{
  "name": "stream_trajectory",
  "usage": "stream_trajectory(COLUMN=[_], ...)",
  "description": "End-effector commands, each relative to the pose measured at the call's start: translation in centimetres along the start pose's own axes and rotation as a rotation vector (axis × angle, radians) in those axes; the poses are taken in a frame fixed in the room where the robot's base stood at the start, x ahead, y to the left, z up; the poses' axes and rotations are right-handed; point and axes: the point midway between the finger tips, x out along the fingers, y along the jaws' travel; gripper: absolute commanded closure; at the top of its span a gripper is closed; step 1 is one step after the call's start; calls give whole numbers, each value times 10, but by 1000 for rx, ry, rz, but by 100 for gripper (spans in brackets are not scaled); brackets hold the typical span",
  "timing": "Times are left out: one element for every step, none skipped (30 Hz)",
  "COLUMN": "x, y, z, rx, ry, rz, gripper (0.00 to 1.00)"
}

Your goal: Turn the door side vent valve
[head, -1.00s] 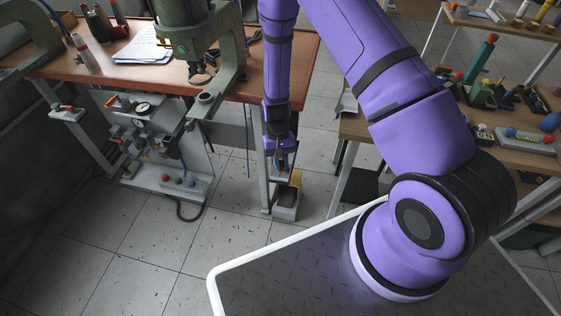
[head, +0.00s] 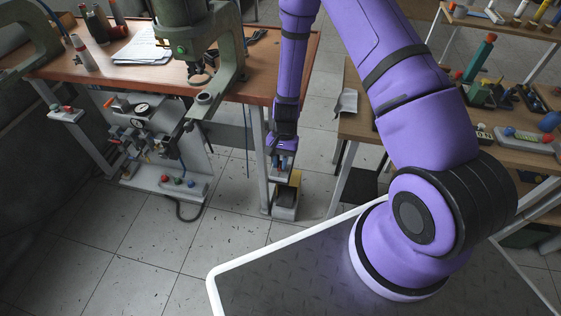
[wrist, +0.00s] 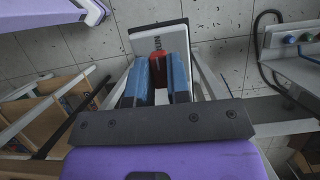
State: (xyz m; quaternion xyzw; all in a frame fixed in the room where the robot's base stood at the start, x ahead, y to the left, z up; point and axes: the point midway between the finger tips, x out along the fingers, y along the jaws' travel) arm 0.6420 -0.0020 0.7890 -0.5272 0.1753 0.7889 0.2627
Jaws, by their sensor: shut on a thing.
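My gripper (head: 282,168) hangs beside the bench leg, above the small pedal box on the floor. In the wrist view its two blue fingers (wrist: 163,82) are shut on a small red piece (wrist: 157,77). Most of that piece is hidden between the fingers, and I cannot tell whether it is attached to anything. The pneumatic panel (head: 165,150) under the bench carries a gauge (head: 141,109), an orange-red lever (head: 112,101) and several pipes and fittings. It stands left of my gripper, apart from it. I cannot tell which fitting is the door side vent valve.
The pedal box (head: 286,211) stands below my gripper. The bench (head: 70,68) with a green press (head: 228,60) is at upper left. A button base (head: 160,181) lies below the panel. A wooden table (head: 380,128) is at right. Floor in front is clear.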

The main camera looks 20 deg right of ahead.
Motion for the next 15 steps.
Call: stream_trajectory(x=[0,0,0,0,0,0,0,0,0,0,0,0,0,0,0], y=[0,0,0,0,0,0,0,0,0,0,0,0,0,0,0], z=[0,0,0,0,0,0,0,0,0,0,0,0,0,0,0], rx=[2,2,2,2,2,2,2,2,2,2,2,2,2,2,1], ry=[1,1,1,1,1,1,1,1,1,1,1,0,0,0,0], rz=[-1,-1,-1,-1,-1,-1,-1,-1,-1,-1,-1,0,0,0,0], gripper=[100,100,100,100,100,100,100,81,72,65,58,57,57,57,57])
